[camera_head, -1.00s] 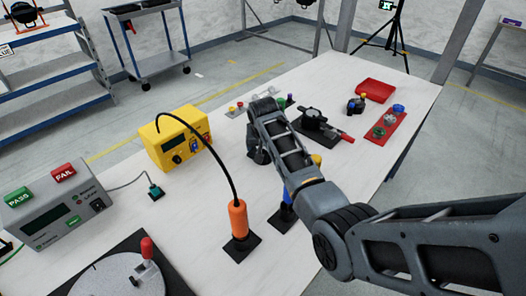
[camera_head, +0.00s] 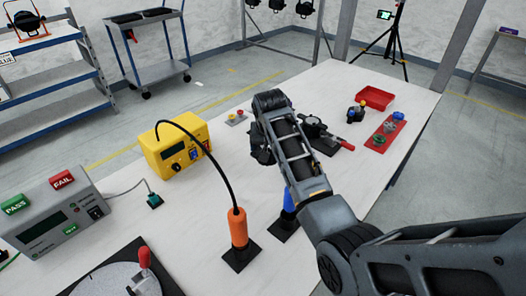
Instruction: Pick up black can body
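I cannot single out the black can body with certainty. A dark round piece (camera_head: 312,127) on a black base, with a red-tipped handle at its right, lies on the table and is partly hidden by my arm. A black par can with an orange rim (camera_head: 27,22) stands on the top shelf at the upper left. Several black cans (camera_head: 304,8) hang from a frame at the top. My gripper (camera_head: 263,155) hangs from my wrist above the middle of the table, left of the dark round piece. Its fingers are dark and mostly hidden, so its opening does not show.
A yellow meter (camera_head: 178,150), a grey PASS/FAIL box (camera_head: 52,215), an orange-handled tool (camera_head: 238,230) and a blue-handled tool (camera_head: 289,199) stand on the table (camera_head: 190,235). A red tray (camera_head: 376,97) and red strip of parts (camera_head: 386,134) lie at the far right.

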